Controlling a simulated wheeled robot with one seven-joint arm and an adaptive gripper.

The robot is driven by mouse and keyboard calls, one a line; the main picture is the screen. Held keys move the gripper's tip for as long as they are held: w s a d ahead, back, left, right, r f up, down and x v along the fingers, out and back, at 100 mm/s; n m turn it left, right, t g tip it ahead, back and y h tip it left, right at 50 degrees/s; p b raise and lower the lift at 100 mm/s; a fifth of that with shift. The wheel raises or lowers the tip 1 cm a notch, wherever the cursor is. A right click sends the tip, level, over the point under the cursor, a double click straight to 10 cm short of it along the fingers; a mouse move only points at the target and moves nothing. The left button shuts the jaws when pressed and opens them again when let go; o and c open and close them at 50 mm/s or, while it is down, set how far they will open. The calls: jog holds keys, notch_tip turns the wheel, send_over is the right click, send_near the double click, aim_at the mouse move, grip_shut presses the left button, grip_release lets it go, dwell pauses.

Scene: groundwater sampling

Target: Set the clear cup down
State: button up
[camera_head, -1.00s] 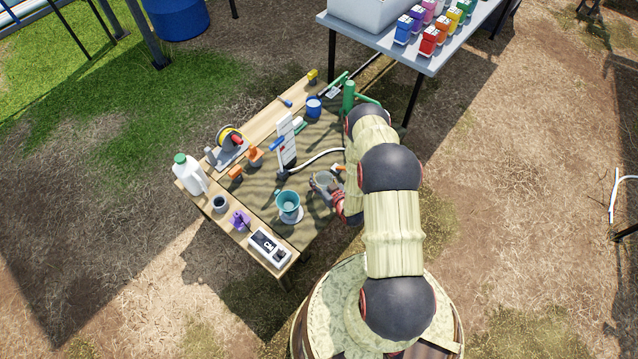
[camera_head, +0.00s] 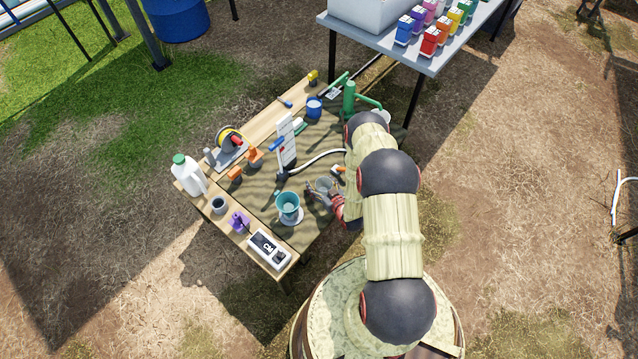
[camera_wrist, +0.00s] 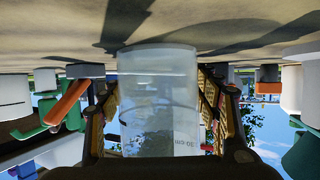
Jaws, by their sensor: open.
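The clear cup (camera_wrist: 158,100) stands between the two fingers of my gripper (camera_wrist: 158,115) in the wrist view, which shows the scene upside down. Its rim or base end meets the mat surface at the top of that picture. The fingers are spread to either side of the cup, and a gap shows along parts of its sides. In the head view the cup (camera_head: 324,184) is small, at the mat's right part, with my gripper (camera_head: 322,193) around it. My arm covers part of the area behind it.
A teal cup (camera_head: 288,204) on a white disc stands left of my gripper. A hose (camera_head: 318,160) runs behind. A green pump (camera_head: 349,98), blue cup (camera_head: 314,106), white jug (camera_head: 190,174) and meter box (camera_head: 269,248) stand on the wooden table (camera_head: 240,238). The mat's front left is clear.

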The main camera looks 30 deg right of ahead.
jog(key=shift+o, duration=0.3)
jog(key=shift+r, duration=0.25)
jog(key=p+v, duration=0.4)
jog(key=v, duration=0.7)
jog(key=shift+s+r, duration=0.15)
jog(key=shift+s, duration=0.25)
